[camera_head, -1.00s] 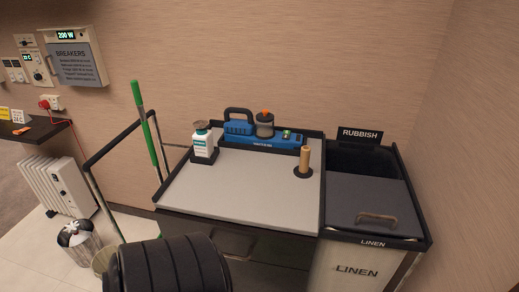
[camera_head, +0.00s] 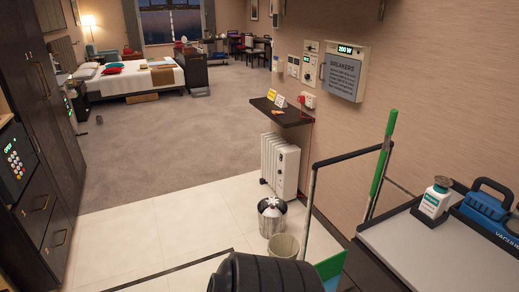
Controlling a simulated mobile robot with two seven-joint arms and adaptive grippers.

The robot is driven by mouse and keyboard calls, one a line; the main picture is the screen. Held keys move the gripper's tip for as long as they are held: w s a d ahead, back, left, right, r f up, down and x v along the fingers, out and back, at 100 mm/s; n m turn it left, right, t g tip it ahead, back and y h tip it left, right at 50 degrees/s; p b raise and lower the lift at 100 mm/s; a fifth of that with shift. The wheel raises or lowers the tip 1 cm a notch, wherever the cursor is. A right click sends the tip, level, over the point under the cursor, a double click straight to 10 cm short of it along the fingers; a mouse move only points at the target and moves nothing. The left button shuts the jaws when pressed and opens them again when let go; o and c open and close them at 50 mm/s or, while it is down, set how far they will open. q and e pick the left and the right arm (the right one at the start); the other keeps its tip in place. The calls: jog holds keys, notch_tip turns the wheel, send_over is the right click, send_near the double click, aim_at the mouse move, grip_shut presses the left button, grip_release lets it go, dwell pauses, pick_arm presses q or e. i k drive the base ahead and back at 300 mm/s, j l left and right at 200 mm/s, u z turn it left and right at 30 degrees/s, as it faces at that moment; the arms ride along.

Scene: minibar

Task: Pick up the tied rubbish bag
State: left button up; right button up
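A small silvery-white bundle with a dark band and a gathered, pointed top (camera_head: 271,215) stands on the pale tiles in front of the white radiator. It looks like the tied rubbish bag, but it is too small to be sure. An empty-looking beige bin (camera_head: 284,246) stands just in front of it, close beside it. A black ribbed part, probably of my own arm, fills the bottom centre. Neither gripper's fingers show.
A white radiator (camera_head: 281,167) stands under a dark wall shelf (camera_head: 283,111). The cart (camera_head: 405,254) with its rail and green-handled tool (camera_head: 383,152) is at right. Dark cabinets (camera_head: 38,150) line the left.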

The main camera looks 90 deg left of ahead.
aim_at(271, 212)
jog(key=u, duration=2.65)
jog(key=i+z, duration=0.1)
jog(key=z, duration=0.3)
jog(key=i+j+z, duration=0.35)
jog(key=i+j, duration=0.15)
jog(key=i+j+z, duration=0.15)
jog(key=j, duration=0.3)
jog(key=i+j+z, duration=0.15)
jog(key=i+j, duration=0.15)
jog(key=i+j+z, duration=0.2)
jog(key=j, duration=0.25)
